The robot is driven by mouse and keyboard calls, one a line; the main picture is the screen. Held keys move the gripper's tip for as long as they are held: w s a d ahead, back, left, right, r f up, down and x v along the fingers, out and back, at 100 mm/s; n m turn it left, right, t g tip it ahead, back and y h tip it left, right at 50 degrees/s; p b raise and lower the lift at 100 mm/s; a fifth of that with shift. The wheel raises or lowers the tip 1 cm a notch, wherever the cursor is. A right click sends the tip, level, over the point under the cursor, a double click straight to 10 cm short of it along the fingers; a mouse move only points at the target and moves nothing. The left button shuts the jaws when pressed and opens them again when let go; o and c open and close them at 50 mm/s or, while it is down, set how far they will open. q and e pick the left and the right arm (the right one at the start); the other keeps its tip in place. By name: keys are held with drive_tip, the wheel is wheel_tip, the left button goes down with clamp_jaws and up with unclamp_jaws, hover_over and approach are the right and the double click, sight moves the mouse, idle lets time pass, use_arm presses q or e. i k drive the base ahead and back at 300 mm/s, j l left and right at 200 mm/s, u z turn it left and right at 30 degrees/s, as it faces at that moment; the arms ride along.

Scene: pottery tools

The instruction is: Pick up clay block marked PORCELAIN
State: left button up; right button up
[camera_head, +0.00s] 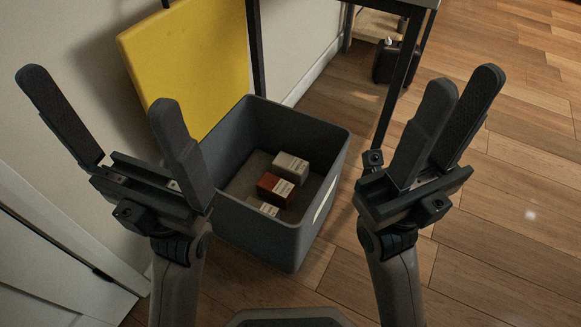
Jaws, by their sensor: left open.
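Several small clay blocks lie on the floor of a grey bin, and their label lettering is too small to read, so I cannot tell which is marked PORCELAIN. A pale grey block (291,166) lies furthest back. A red-brown block (275,189) with a white label lies in front of it. A third block (269,210) is mostly hidden by the bin's near wall. My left gripper (98,88) is open and empty, to the left of the bin. My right gripper (464,79) is to the right of the bin, with its fingers overlapping in view.
The deep grey bin (320,136) stands on the wooden floor (510,235) between my grippers. A yellow panel (190,65) leans on the wall behind it. Dark table legs (400,80) rise behind and right. A dark container (391,62) stands further back. Floor at right is clear.

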sight(295, 169)
drive_tip(key=l+u, duration=0.5)
drive_tip(key=l, duration=0.8)
